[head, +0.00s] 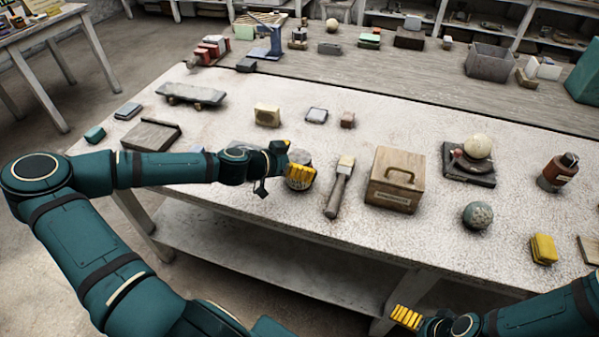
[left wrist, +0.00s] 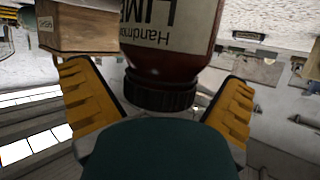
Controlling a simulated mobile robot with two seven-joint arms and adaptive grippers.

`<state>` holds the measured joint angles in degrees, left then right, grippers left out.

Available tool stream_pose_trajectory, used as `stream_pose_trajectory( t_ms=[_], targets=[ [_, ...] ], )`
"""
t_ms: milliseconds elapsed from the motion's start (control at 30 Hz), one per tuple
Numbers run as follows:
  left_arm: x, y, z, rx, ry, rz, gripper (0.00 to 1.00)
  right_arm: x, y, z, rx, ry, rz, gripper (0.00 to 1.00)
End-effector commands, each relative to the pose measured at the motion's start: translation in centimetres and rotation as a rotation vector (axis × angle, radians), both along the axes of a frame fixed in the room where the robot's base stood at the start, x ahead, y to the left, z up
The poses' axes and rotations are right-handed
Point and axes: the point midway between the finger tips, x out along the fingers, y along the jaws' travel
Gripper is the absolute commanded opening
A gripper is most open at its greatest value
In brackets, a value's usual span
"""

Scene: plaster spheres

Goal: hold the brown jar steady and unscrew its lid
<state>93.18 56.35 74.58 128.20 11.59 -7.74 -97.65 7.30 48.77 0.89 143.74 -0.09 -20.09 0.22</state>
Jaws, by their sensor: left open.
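The brown jar (left wrist: 170,60) shows upside down in the left wrist view, with a pale label and a dark ribbed lid (left wrist: 160,95). My left gripper (left wrist: 155,78) is open, with a yellow finger on each side of the jar's lid end and gaps between. In the head view my left gripper (head: 288,168) is at the table's near side; a round greyish top (head: 299,157) shows there, mostly hidden by the fingers. My right gripper (head: 407,317) is at the lower right, in front of the table and apart from the jar; its finger gap is unclear.
Farther right are a plaster sphere (head: 477,215), another brown bottle (head: 558,172) and a yellow block (head: 543,249). A tray (head: 150,135) lies left. The near edge is mostly clear.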

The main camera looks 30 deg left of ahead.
Motion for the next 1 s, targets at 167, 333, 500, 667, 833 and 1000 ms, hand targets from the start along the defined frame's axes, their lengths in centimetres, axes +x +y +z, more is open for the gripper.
stream_pose_trajectory(
  t_ms=[167, 333, 500, 667, 833, 1000],
  targets=[
    [0.0, 0.0, 0.0, 0.000, 0.000, 0.000, 0.65, 0.0, 0.0, 0.0, 0.000, 0.000, 0.000, 1.00],
    [0.0, 0.0, 0.0, 0.000, 0.000, 0.000, 0.19, 0.0, 0.0, 0.0, 0.000, 0.000, 0.000, 1.00],
    [0.0, 0.0, 0.1, 0.000, -0.002, -0.001, 0.18, 0.0, 0.0, 0.0, 0.000, 0.000, 0.000, 1.00],
    [0.0, 0.0, 0.1, 0.000, -0.002, 0.000, 0.18, 0.0, 0.0, 0.0, 0.000, 0.000, 0.000, 1.00],
    [0.0, 0.0, 1.4, 0.004, -0.004, -0.001, 0.18, 0.0, 0.0, 0.4, 0.000, 0.001, 0.000, 1.00],
    [0.0, 0.1, 4.5, 0.006, -0.004, -0.002, 0.18, -0.2, 0.0, 1.4, 0.001, 0.005, 0.001, 1.00]
  ],
)
